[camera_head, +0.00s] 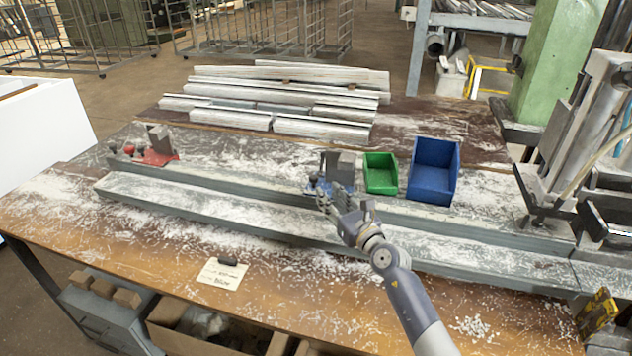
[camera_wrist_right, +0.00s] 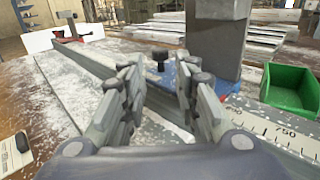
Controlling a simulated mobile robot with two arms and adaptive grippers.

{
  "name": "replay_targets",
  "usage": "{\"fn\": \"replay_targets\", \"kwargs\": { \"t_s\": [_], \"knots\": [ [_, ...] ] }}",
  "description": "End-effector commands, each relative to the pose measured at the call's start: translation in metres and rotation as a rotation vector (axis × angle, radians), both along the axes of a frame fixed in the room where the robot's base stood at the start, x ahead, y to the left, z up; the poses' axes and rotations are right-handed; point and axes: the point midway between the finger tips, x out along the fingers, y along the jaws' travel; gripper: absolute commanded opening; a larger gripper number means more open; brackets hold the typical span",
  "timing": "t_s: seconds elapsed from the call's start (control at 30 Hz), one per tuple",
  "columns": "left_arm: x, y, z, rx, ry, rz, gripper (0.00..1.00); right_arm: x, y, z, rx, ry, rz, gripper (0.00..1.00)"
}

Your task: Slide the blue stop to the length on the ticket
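The blue stop (camera_head: 318,186) sits on the long rail in the middle of the bench, with a grey upright block on it. My right gripper (camera_head: 326,200) is at the near side of the stop. Its fingers (camera_wrist_right: 165,95) are apart with nothing clearly between them; contact cannot be told. The ticket (camera_head: 222,273) lies near the front edge, its writing too small to read. My left gripper is not in view.
A red stop (camera_head: 157,157) stands further left on the rail. A green bin (camera_head: 381,173) and a blue bin (camera_head: 433,171) stand behind the rail. A scale (camera_wrist_right: 270,130) marked 750 runs right of the stop. Pale profiles (camera_head: 280,100) lie at the back. Machinery stands at right.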

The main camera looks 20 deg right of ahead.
Motion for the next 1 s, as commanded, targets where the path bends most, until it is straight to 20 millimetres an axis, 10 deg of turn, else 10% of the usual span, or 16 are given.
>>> {"fn": "replay_targets", "kwargs": {
  "t_s": [0.4, 0.9, 1.0],
  "knots": [
    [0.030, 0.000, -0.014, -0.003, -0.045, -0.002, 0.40, 0.063, 0.013, -0.001, 0.002, -0.002, 0.001, 0.29],
    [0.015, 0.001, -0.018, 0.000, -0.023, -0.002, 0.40, 0.077, 0.015, 0.000, 0.003, 0.000, 0.000, 0.29],
    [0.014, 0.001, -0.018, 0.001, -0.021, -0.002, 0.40, 0.076, 0.015, 0.000, 0.003, 0.000, 0.000, 0.10]
  ]
}}
